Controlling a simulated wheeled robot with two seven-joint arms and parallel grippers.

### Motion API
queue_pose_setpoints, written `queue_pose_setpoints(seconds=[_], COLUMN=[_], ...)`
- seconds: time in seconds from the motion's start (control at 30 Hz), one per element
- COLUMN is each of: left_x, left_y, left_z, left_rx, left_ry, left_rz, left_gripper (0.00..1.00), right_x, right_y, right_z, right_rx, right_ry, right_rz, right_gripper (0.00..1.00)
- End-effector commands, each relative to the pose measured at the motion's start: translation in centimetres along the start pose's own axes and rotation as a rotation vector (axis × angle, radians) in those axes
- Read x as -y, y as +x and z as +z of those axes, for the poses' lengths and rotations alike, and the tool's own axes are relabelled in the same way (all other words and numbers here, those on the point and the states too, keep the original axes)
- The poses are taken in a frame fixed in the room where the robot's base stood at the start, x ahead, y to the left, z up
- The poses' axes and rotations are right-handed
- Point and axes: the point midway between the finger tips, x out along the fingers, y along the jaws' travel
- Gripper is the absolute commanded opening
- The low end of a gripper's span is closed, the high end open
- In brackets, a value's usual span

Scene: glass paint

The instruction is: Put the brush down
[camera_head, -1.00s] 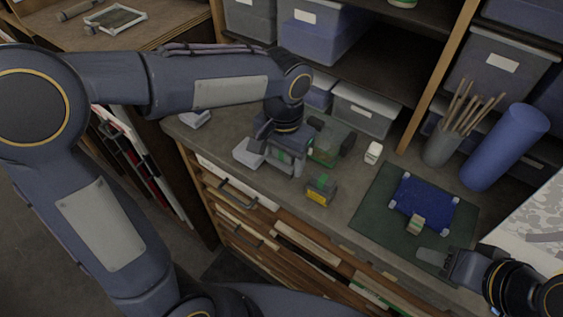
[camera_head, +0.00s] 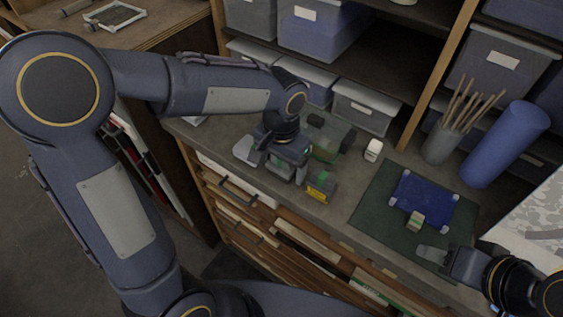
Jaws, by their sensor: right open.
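My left gripper (camera_head: 286,172) points down low over the worktop, beside the small yellow-and-black block. Its fingertips are partly hidden, so I cannot tell how far apart they are or whether a brush is between them. Several thin brush-like sticks stand in a grey cup (camera_head: 438,147) at the right. No separate brush can be made out on the worktop. My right gripper (camera_head: 434,254) is at the lower right, open, near the front edge of the dark green mat (camera_head: 372,215). Nothing shows in it.
A blue panel (camera_head: 425,203) with pale corners lies on the mat, with a small block (camera_head: 415,221) at its edge. A blue roll (camera_head: 506,145) leans at the right. Bins fill the shelves.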

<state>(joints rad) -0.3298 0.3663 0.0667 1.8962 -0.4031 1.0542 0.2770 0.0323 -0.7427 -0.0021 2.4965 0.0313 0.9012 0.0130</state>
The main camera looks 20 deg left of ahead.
Motion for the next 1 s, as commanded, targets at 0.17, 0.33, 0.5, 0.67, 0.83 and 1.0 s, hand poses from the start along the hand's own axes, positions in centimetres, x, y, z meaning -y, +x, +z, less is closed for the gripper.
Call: queue_pose_setpoints(seconds=[0.17, 0.33, 0.5, 0.67, 0.83, 1.0], left_x=[0.0, 0.0, 0.0, -0.1, 0.0, 0.0], left_y=[0.0, -0.7, -3.1, -6.7, -10.0, -11.9], left_z=[0.0, 0.0, -0.1, -0.1, -0.1, 0.0], left_rx=[0.000, -0.001, -0.007, -0.006, -0.005, -0.001], left_ry=[0.000, 0.000, -0.002, 0.000, 0.000, 0.000], left_rz=[0.000, 0.000, 0.001, 0.001, 0.001, 0.000], left_gripper=[0.81, 0.81, 0.81, 0.81, 0.81, 0.81], right_x=[0.0, 0.2, 0.1, 0.0, 0.0, 0.0], right_y=[0.0, -0.4, -0.1, 0.0, 0.0, 0.0], right_z=[0.0, -0.2, -0.1, 0.0, 0.0, 0.0], right_rx=[0.000, 0.000, 0.000, 0.000, 0.000, 0.000], right_ry=[0.000, 0.000, 0.000, 0.000, 0.000, 0.000], right_rz=[0.000, 0.000, 0.000, 0.000, 0.000, 0.000], right_gripper=[0.45, 0.45, 0.45, 0.45, 0.45, 0.45])
